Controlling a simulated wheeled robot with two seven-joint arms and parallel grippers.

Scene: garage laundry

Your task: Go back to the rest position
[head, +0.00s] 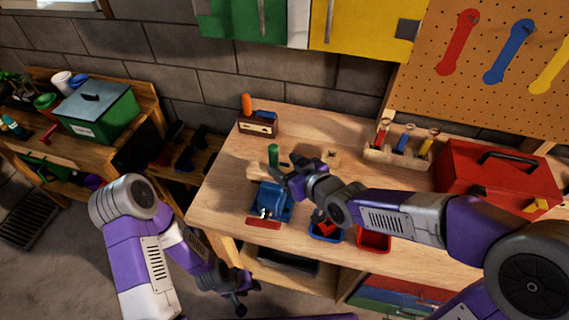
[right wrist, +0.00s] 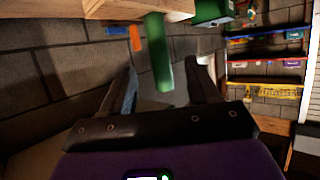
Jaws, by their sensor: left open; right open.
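My right gripper (head: 284,178) is over the left part of the wooden workbench (head: 345,118), with its arm stretched in from the right. A green upright handle (head: 273,154) stands just behind its fingers in the head view. In the right wrist view, the right gripper (right wrist: 165,72) has its fingers apart, and the green handle (right wrist: 158,55) shows in the gap between them; I cannot tell whether it touches either finger. My left gripper (head: 240,288) is low, in front of the bench's left front edge. It looks open and empty.
A blue vise (head: 271,197) sits near the bench's front edge, below my right gripper. A blue bin (head: 326,233) and red bin (head: 373,240) lie under my right forearm. A red toolbox (head: 490,178) stands at the right.

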